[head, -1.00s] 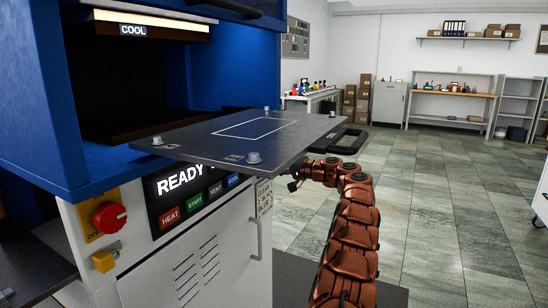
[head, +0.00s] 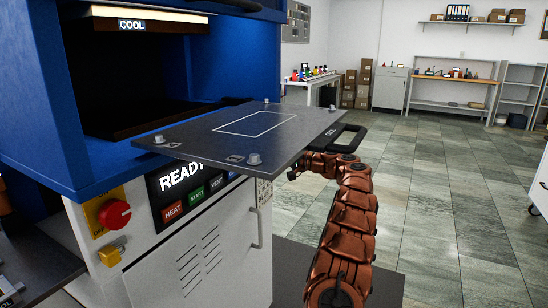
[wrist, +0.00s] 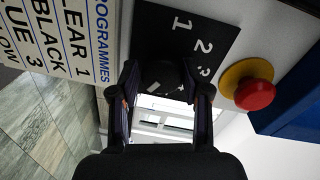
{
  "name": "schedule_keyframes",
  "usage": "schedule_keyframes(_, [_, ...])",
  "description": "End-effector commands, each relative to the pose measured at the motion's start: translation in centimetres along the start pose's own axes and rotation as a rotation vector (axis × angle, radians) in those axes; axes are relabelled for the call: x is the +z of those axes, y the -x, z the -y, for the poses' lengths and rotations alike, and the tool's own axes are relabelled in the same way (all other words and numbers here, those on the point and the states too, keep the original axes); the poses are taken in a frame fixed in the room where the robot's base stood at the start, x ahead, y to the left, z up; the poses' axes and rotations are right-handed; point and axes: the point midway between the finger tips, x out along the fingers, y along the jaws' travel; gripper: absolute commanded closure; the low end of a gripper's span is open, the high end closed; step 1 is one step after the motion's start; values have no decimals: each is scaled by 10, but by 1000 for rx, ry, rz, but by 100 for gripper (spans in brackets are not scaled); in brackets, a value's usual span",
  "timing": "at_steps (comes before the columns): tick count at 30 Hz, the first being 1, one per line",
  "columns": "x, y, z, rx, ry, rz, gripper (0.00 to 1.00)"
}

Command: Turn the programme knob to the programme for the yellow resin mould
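The wrist view shows a black dial panel (wrist: 187,28) with white numbers 1, 2 and 3. The programme knob (wrist: 160,73) is a dark round shape at the panel's edge, partly hidden by my gripper. My gripper (wrist: 163,82) is open, with one finger on each side of the knob; I cannot tell whether they touch it. The programme chart (wrist: 52,38) is at upper left, with CLEAR 1, BLACK and BLUE 3 readable; a cut-off row ends in LOW and its number is out of view. In the head view the platen hides my gripper and the dial.
The dark platen (head: 215,146) sticks out of the blue press above my arm. The display reads READY.

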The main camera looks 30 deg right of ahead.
Motion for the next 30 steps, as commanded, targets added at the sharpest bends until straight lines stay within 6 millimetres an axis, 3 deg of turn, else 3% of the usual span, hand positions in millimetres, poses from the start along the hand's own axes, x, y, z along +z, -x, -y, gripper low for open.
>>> schedule_keyframes(5, [0, 0, 1, -1, 1, -1, 35])
schedule_keyframes(17, [-1, 7, 2, -2, 2, -2, 35])
schedule_keyframes(30, [-1, 84, 2, -3, 2, -5, 35])
